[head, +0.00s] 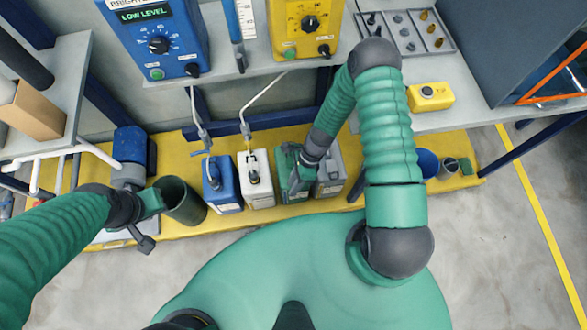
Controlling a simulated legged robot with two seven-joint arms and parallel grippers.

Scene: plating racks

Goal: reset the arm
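My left gripper (150,223) is at the left, beside the dark round bin. Its two fingers look spread, with nothing seen between them. My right arm reaches forward and down from the right. My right gripper (297,183) is over the green jug (287,160), close to its top and front. I cannot tell whether it touches the jug or whether its fingers are apart, as the dark parts overlap.
A blue jug (222,187) and a white jug (257,183) stand left of the green jug; a grey jug (329,177) stands right of it. The dark round bin (184,203) is on the yellow platform (240,138). Dosing units (160,40) sit on the shelf above.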

